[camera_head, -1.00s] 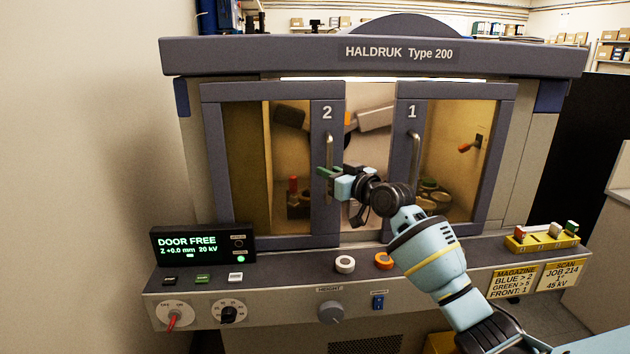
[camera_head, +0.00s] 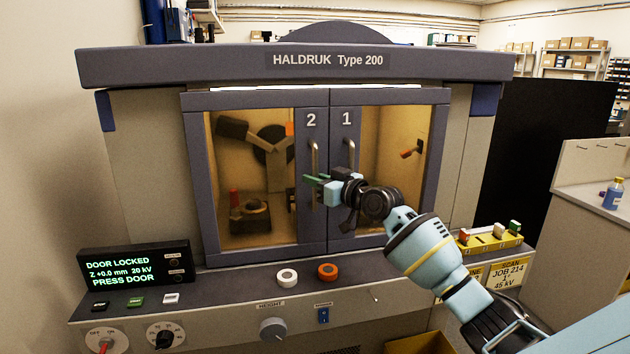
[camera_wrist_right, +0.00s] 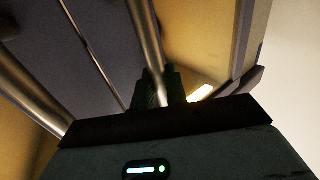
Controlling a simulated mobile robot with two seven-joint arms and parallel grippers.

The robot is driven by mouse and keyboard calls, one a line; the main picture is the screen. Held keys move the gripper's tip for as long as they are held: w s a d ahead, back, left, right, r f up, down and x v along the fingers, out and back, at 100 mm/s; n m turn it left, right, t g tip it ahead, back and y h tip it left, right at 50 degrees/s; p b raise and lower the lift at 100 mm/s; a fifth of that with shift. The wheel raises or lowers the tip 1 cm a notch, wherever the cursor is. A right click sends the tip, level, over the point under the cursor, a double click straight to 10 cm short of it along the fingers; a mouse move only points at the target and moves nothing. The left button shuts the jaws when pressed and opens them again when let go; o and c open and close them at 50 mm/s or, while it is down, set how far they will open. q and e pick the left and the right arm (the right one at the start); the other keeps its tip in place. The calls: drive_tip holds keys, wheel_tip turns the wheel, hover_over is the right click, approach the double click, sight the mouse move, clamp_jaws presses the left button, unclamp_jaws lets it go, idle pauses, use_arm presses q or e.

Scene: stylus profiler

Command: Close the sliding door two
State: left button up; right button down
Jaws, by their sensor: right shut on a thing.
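Sliding door two (camera_head: 198,190) is a grey-framed door with a yellowish window, marked "2". Its edge meets sliding door one (camera_head: 440,150), marked "1", and no gap shows between them. Door two has an upright metal handle (camera_head: 314,155). My right gripper (camera_head: 315,181), with green fingers, is shut on the lower part of this handle. In the right wrist view the dark fingers (camera_wrist_right: 157,88) are closed around a metal bar, with a second bar to the left. The display (camera_head: 135,264) reads "DOOR LOCKED" and "PRESS DOOR". My left gripper is out of view.
Door one's handle (camera_head: 349,158) is close beside my right gripper. A side counter (camera_head: 590,190) stands at right.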

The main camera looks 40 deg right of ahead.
drive_tip(key=shift+d, duration=0.15)
drive_tip(key=c, duration=1.7)
unclamp_jaws()
drive_tip(key=shift+s, duration=0.1)
drive_tip(key=shift+o, duration=1)
drive_tip(key=shift+s+d, duration=0.1)
drive_tip(key=shift+d, duration=0.05)
drive_tip(key=s, duration=0.7)
drive_tip(key=shift+s+b, duration=0.35)
drive_tip(key=shift+s, duration=0.05)
drive_tip(key=shift+d, duration=0.1)
